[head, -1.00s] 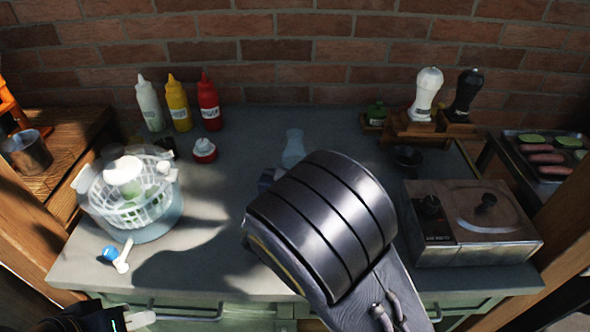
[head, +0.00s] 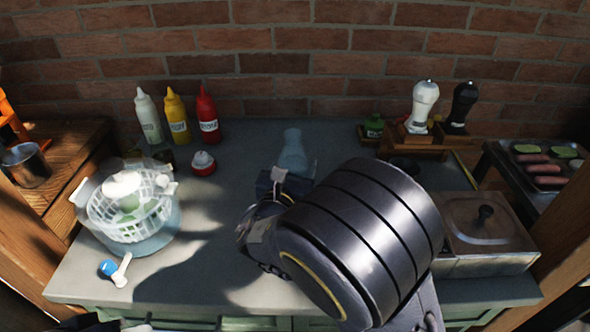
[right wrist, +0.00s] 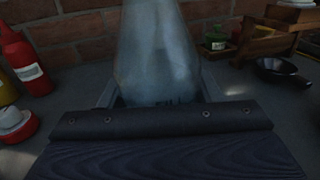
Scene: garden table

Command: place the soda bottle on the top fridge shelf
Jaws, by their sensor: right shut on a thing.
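The soda bottle (head: 293,152) is pale, bluish and translucent, and stands upright over the counter beyond my right arm. My right gripper (head: 284,180) is shut on it; my arm hides part of the hold in the head view. In the right wrist view the bottle (right wrist: 157,55) rises between the two fingers (right wrist: 158,95), its lower end hidden behind the dark gripper body. I cannot tell whether its base touches the counter. Only a dark sliver of my left arm shows at the bottom left edge; its jaws cannot be made out. No fridge or shelf is recognisable.
White, yellow and red squeeze bottles (head: 178,117) and a small red-and-white jar (head: 203,163) stand left of the bottle. A salad spinner (head: 130,205) and blue-tipped tool (head: 115,269) are at left. Shakers (head: 423,105) and a metal cooker (head: 485,222) are at right.

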